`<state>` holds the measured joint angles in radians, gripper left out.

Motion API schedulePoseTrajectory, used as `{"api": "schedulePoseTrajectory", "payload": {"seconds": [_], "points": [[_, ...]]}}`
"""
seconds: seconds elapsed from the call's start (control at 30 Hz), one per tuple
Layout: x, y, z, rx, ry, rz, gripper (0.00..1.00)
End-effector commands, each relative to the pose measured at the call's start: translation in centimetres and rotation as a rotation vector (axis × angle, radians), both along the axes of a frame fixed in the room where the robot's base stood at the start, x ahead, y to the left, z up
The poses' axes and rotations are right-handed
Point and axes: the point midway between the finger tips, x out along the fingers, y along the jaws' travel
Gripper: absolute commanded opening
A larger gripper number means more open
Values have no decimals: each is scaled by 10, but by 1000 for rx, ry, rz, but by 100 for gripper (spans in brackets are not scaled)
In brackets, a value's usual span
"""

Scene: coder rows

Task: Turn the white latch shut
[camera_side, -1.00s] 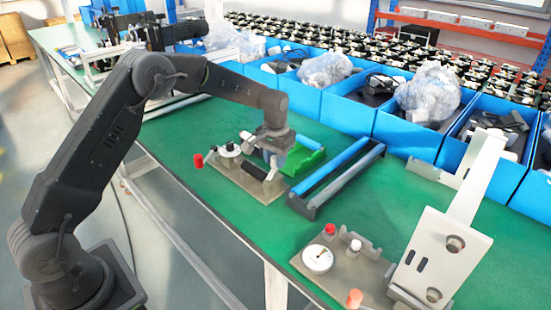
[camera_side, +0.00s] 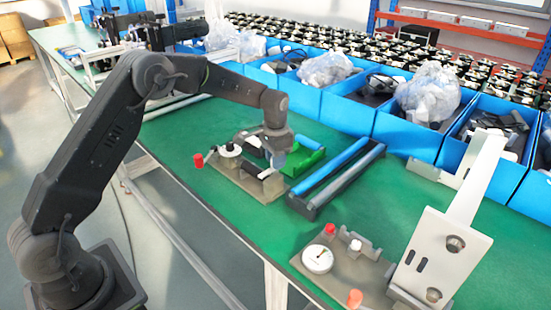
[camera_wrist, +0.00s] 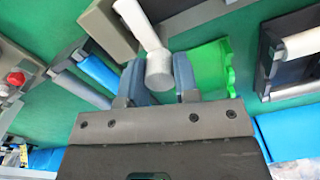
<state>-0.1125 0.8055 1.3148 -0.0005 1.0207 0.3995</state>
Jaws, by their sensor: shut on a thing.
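The white latch (camera_wrist: 146,30) shows in the wrist view as a pale lever with a thick round end. My gripper (camera_wrist: 159,80) has its two blue-grey fingers on either side of that round end and is shut on it. In the side view my gripper (camera_side: 277,158) is low over the grey fixture plate (camera_side: 262,190). The latch is largely hidden there behind my gripper and wrist, so its exact angle cannot be told from that side.
A green bracket (camera_side: 305,160) is just right of my gripper. A blue roller (camera_side: 335,165) in a dark frame lies beyond it. A red knob (camera_side: 198,160) and white dial (camera_side: 229,150) are on the left. Another fixture with a gauge (camera_side: 317,259) stands at the front right.

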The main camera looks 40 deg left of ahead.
Motion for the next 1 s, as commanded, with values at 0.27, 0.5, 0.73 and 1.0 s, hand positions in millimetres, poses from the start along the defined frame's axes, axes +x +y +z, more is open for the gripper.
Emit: {"api": "schedulePoseTrajectory", "payload": {"seconds": [0.27,0.5,0.73,1.0], "points": [[0,0,-1,1,0,-3,5],[0,0,-1,1,0,-2,50],[0,0,0,0,0,-1,54],[1,0,22,1,-3,-1,54]]}}
